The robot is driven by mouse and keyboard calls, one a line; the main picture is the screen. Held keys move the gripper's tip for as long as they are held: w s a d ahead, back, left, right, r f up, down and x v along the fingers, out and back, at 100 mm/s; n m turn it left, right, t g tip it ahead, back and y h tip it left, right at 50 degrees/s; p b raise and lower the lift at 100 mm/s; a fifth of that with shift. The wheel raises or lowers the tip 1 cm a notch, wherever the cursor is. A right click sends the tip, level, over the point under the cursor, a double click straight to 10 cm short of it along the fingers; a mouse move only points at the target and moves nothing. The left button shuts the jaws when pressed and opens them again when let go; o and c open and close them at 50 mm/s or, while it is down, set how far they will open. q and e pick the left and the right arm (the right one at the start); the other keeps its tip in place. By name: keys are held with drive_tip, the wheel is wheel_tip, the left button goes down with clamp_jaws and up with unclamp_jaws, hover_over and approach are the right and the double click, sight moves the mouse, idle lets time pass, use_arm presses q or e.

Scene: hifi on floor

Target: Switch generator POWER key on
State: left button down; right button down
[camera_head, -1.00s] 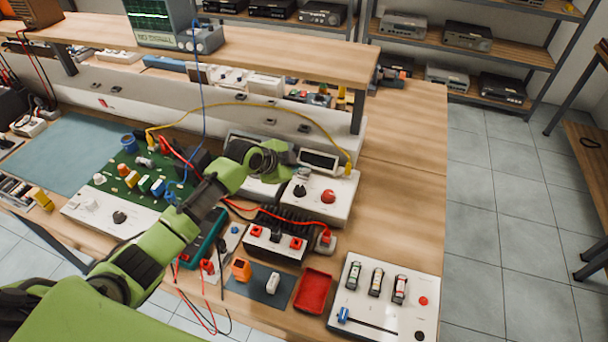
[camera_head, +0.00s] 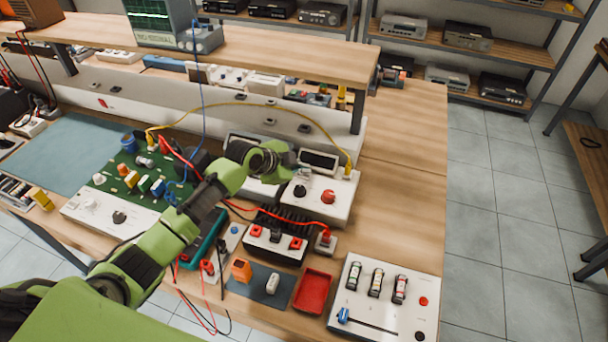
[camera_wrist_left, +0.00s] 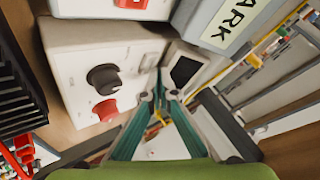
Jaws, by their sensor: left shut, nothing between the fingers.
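The generator is a white box (camera_head: 335,205) with a black knob, a red knob and a dark display (camera_head: 318,160). It stands on the bench right of the middle. In the left wrist view its white face (camera_wrist_left: 75,50) shows the black knob (camera_wrist_left: 103,78), the red knob (camera_wrist_left: 105,110) and a small pale key (camera_wrist_left: 148,62) beside the display (camera_wrist_left: 185,70). My left gripper (camera_wrist_left: 160,96) is shut and empty, its teal fingertips close to the key and display. I cannot tell whether they touch. In the head view my left gripper (camera_head: 287,161) is at the generator's left side. My right gripper is not in view.
A black finned block (camera_head: 275,240) with red terminals, a red tray (camera_head: 312,292) and a white panel (camera_head: 385,300) lie in front. A yellow cable arches over the generator, and a red lead (camera_head: 290,222) passes in front. A shelf (camera_head: 270,60) overhangs behind. Bare wood lies to the right.

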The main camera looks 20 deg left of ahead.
sight(302, 177)
use_arm(q)
drive_tip(key=shift+f, duration=0.35)
drive_tip(key=shift+r+p, duration=0.35)
drive_tip(key=shift+r, duration=0.15)
drive_tip(key=shift+r+p, duration=0.35)
drive_tip(key=shift+r, duration=0.05)
wheel_tip(302, 177, up, 5)
drive_tip(key=p, duration=0.4)
drive_tip(key=shift+r, duration=0.1)
